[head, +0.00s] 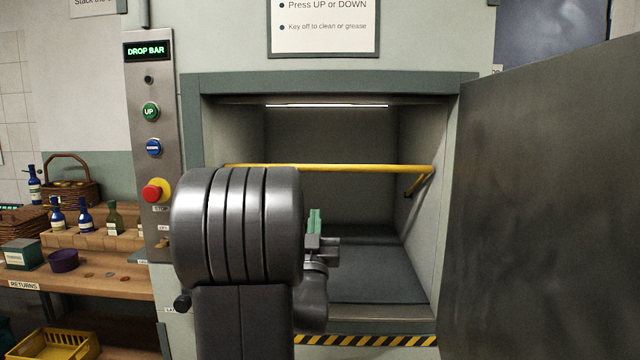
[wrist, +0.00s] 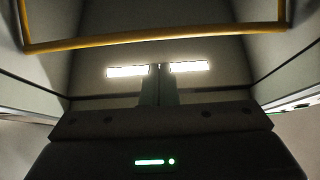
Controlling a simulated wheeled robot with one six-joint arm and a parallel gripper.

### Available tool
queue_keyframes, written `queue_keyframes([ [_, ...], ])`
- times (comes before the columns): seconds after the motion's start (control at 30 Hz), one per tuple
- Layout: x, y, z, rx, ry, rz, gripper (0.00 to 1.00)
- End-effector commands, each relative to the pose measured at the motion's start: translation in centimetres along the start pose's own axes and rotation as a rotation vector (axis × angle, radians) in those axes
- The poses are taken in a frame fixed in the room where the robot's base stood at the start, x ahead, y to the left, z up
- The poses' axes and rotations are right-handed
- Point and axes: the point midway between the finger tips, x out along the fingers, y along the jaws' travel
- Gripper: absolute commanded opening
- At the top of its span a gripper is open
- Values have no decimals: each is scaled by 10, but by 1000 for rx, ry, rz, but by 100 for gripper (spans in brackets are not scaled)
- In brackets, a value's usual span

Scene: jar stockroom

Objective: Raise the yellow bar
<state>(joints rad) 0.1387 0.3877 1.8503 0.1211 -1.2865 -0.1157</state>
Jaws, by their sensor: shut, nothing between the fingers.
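The yellow bar (head: 355,168) runs level across the front of the open bay in the head view, with an angled yellow side arm at its right end. The bar also crosses the upper part of the wrist view (wrist: 150,38). My gripper (head: 314,222) is inside the bay opening, below the bar and apart from it. Its green fingertips point up and are together with nothing between them. In the wrist view the closed fingers (wrist: 160,88) show in front of a bright light strip. My own arm hides part of the bay's left side.
A control panel left of the bay has a lit "DROP BAR" display (head: 146,50), a green UP button (head: 150,112), a blue button (head: 153,147) and a red stop button (head: 155,191). A dark open door (head: 550,200) stands at right. A wooden shelf (head: 110,288) with bottles is at left.

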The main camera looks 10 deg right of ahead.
Motion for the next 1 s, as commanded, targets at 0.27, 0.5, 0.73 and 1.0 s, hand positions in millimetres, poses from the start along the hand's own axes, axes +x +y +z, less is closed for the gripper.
queue_keyframes([
  [0.27,60,0,-2,0,-1,1,0],
  [0.5,104,0,-2,0,-3,0,0],
  [0.73,123,0,0,0,-4,-1,0],
  [1.0,124,0,0,0,-3,-1,0],
])
